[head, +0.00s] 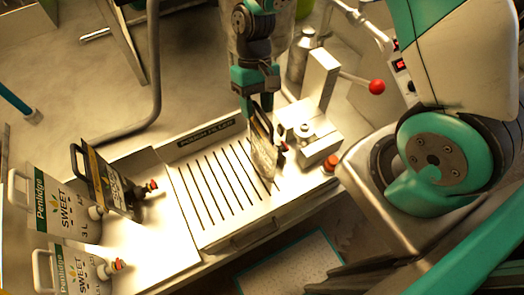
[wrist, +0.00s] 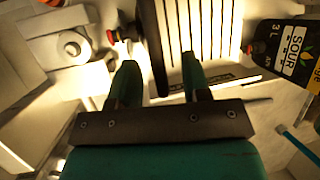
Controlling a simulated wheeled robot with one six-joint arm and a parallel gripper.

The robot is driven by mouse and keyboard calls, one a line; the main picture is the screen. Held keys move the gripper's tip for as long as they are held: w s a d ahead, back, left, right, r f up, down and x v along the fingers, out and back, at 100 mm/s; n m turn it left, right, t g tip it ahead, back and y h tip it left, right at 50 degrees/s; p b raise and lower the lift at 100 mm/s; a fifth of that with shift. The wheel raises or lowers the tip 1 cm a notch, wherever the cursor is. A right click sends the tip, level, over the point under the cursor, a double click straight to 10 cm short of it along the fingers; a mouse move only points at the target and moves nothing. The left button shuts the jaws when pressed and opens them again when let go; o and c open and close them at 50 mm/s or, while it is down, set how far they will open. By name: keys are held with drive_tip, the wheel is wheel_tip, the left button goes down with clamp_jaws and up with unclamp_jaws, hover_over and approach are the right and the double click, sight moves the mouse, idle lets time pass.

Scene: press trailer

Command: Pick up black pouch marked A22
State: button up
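A dark-edged pouch (head: 262,158) with a red-capped spout stands on the slotted metal tray, seen nearly edge-on. My gripper (head: 262,98) is directly above it, at its top. In the wrist view my gripper (wrist: 159,80) has its fingers apart, with the pouch's thin dark edge (wrist: 154,35) between them and gaps on both sides. A black pouch (head: 112,186) with a handle and red-tipped spout stands on the left plate. In the wrist view this black pouch (wrist: 290,55) reads SOUR, 3 L. I cannot read A22 on either pouch.
Two white Penlidge SWEET pouches (head: 65,205) (head: 78,270) stand at the left. The slotted tray (head: 195,205) is otherwise bare. Right of the standing pouch are a metal block (head: 308,135), a red-knobbed lever (head: 376,87) and a red button (head: 330,163).

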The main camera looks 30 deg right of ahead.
clamp_jaws()
